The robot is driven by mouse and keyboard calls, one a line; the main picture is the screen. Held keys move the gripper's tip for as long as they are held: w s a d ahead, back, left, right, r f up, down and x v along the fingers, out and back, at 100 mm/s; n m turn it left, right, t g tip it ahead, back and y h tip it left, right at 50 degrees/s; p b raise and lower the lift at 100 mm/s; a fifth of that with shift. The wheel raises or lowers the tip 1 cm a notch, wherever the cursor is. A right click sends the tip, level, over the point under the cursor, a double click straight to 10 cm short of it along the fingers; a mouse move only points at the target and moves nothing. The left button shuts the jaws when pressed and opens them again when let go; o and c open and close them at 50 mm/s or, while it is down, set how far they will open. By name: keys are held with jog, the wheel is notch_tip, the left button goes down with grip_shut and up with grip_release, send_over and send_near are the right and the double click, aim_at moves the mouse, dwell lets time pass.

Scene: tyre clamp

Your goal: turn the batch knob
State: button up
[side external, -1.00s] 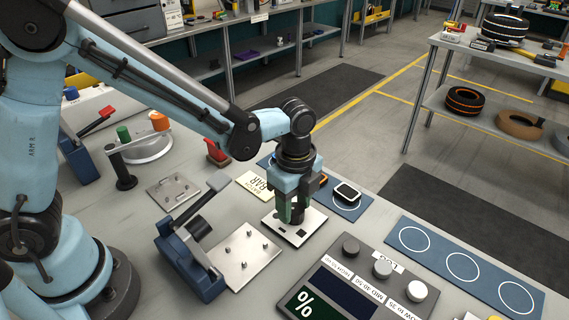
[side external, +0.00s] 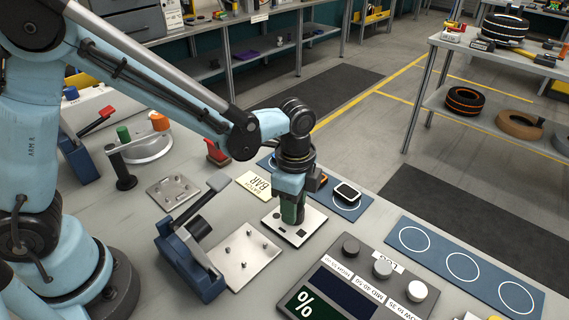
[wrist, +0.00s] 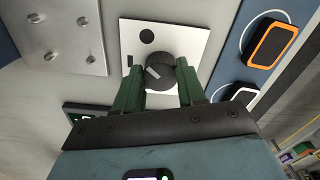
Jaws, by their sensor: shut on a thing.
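The batch knob (wrist: 160,72) is a dark round knob with a pale pointer mark, on a white plate (wrist: 190,32). In the wrist view it sits between the two green fingers of my gripper (wrist: 160,84), which is shut on it. In the side view my gripper (side external: 292,214) points straight down over the same white plate (side external: 312,222), and its fingers mostly hide the knob. The pointer mark slants toward the upper left in the wrist view. A black dot (wrist: 147,36) is on the plate beyond the knob.
A metal plate with pegs (side external: 243,256) and a blue toggle clamp (side external: 188,262) stand left of the white plate. A blue mat with an orange-rimmed and a white-rimmed device (side external: 347,192) lies behind it. A panel with several knobs (side external: 350,280) is at front right.

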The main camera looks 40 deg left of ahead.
jog(key=n, duration=0.3)
jog(key=shift+n, duration=0.4)
jog(key=shift+s+n, duration=0.1)
jog(key=shift+n, duration=1.8)
jog(key=o, duration=1.1)
jog(key=shift+c, duration=0.2)
jog(key=shift+r, duration=0.15)
notch_tip(320, 180, up, 12)
